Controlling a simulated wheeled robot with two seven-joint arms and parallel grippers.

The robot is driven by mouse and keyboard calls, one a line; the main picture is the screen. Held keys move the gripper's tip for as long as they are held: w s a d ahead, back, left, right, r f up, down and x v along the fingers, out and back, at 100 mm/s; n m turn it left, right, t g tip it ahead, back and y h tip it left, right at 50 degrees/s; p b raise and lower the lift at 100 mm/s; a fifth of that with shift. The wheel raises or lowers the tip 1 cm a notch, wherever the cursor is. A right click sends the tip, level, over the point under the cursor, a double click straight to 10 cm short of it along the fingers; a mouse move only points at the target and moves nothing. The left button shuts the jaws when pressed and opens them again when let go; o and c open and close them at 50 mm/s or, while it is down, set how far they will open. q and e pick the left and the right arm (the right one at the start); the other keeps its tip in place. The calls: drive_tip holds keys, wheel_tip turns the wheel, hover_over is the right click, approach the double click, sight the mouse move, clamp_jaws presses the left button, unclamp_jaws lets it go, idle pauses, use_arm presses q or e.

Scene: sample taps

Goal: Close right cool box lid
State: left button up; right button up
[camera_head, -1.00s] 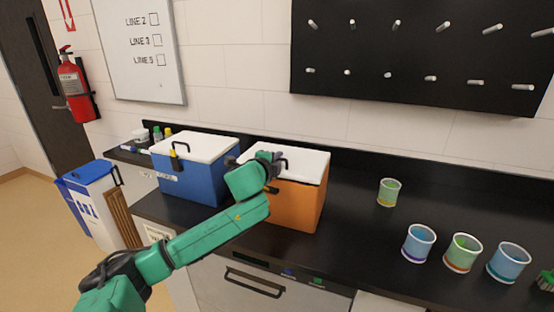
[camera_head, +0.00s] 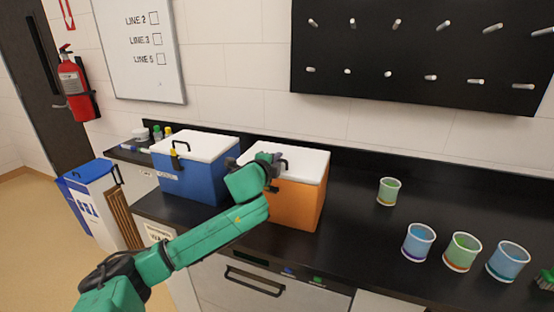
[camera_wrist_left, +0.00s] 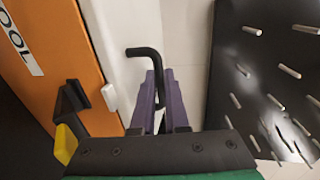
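The right cool box (camera_head: 297,205) is orange with a white lid (camera_head: 312,165). The lid lies flat on the box, with no visible gap. A black handle (camera_head: 284,160) stands on the lid. My left gripper (camera_head: 272,166) is at this handle, partly hiding it and the box front. In the left wrist view its purple fingers (camera_wrist_left: 164,92) are close together, with the black bar of the handle (camera_wrist_left: 146,51) between them; the white lid (camera_wrist_left: 118,55) and orange box wall (camera_wrist_left: 55,50) are beside them. My right gripper is not in view.
A blue cool box (camera_head: 190,182) with a white lid stands just left of the orange one. Several coloured cups, including a green one (camera_head: 388,191), stand to the right on the black counter (camera_head: 350,240). A black peg board (camera_head: 420,50) hangs above.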

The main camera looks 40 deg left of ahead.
use_arm(q)
drive_tip(key=shift+o, duration=0.6)
drive_tip(key=shift+d+f, duration=0.1)
drive_tip(key=shift+f, duration=0.15)
drive_tip(key=shift+s, duration=0.1)
drive_tip(key=shift+s, duration=0.2)
drive_tip(key=b+v, duration=0.2)
drive_tip(key=v, duration=0.7)
drive_tip(key=shift+s+d, duration=0.1)
drive_tip(key=shift+s, duration=0.05)
drive_tip(key=p+v, duration=0.4)
drive_tip(key=p, duration=0.5)
drive_tip(key=shift+s+d+r, duration=0.1)
drive_tip(key=shift+s+r, duration=0.1)
drive_tip(key=shift+s, duration=0.15)
